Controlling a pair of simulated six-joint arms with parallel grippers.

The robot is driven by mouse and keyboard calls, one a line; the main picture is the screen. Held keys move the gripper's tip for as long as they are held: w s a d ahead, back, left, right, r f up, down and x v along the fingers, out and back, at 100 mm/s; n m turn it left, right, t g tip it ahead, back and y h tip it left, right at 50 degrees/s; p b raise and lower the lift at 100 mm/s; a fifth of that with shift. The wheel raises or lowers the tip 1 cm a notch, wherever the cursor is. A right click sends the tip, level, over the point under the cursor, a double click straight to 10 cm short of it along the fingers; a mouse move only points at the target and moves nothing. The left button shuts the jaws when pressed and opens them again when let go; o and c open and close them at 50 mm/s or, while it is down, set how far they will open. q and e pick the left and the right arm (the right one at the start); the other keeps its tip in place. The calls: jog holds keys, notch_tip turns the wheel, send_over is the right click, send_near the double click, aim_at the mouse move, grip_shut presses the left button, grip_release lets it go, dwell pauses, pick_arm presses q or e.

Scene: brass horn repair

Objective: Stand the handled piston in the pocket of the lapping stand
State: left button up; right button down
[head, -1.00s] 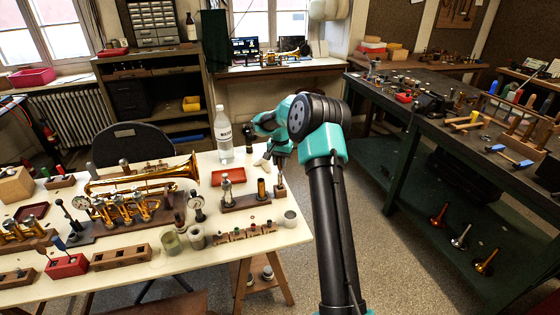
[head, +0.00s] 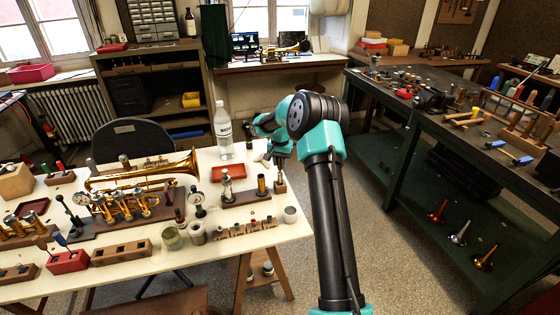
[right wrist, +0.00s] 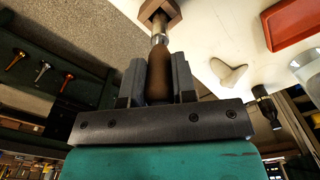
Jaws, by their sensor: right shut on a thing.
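The handled piston has a brown wooden handle (right wrist: 158,75) and a silver shaft (right wrist: 159,28) in the right wrist view. My right gripper (right wrist: 158,64) is shut on the handle, one finger on each side. The shaft's far end meets a wooden block end of the lapping stand (right wrist: 172,8); I cannot tell how deep it sits in the pocket. In the head view the stand (head: 240,198) is a long dark wooden block on the white bench, and the piston (head: 280,184) stands about upright at its right end, below my gripper. My left gripper is out of view.
A brass cylinder (head: 262,185) and a silver-topped part (head: 226,184) stand along the stand. A red tray (head: 228,172) and a white bottle (head: 223,135) are behind it. A trumpet (head: 150,172) lies left.

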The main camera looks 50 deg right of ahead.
jog(key=shift+f, duration=0.75)
jog(key=c, duration=0.8)
grip_release()
jog(key=shift+c, duration=0.2)
notch_tip(320, 180, up, 18)
jog(key=shift+f, duration=0.25)
